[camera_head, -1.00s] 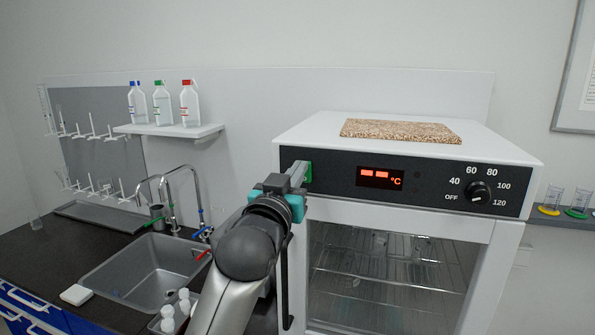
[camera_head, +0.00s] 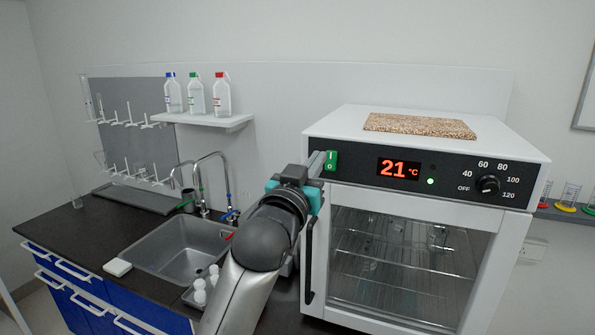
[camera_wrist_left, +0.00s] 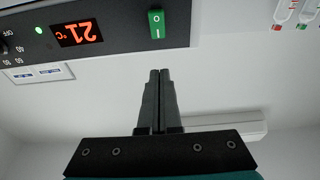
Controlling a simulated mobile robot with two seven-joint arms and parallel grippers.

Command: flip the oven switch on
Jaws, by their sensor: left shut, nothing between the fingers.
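The oven (camera_head: 410,262) stands on the right in the head view. Its green rocker switch (camera_head: 331,161), marked I and O, is at the left end of the black front panel (camera_head: 455,183). The display (camera_head: 399,169) reads 21 °C in red and a green light (camera_head: 430,181) is lit beside it. My left gripper (camera_head: 316,163) is shut and empty, just left of the switch in the head view. In the left wrist view the shut fingers (camera_wrist_left: 160,72) point at the panel's edge, apart from the green switch (camera_wrist_left: 156,23). My right gripper is not in view.
A temperature knob (camera_head: 488,184) is on the panel's right. A brown speckled board (camera_head: 420,125) lies on the oven. A sink (camera_head: 185,250) with taps is at left, below a shelf (camera_head: 205,120) of bottles. The oven's door handle (camera_head: 308,262) runs below the switch.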

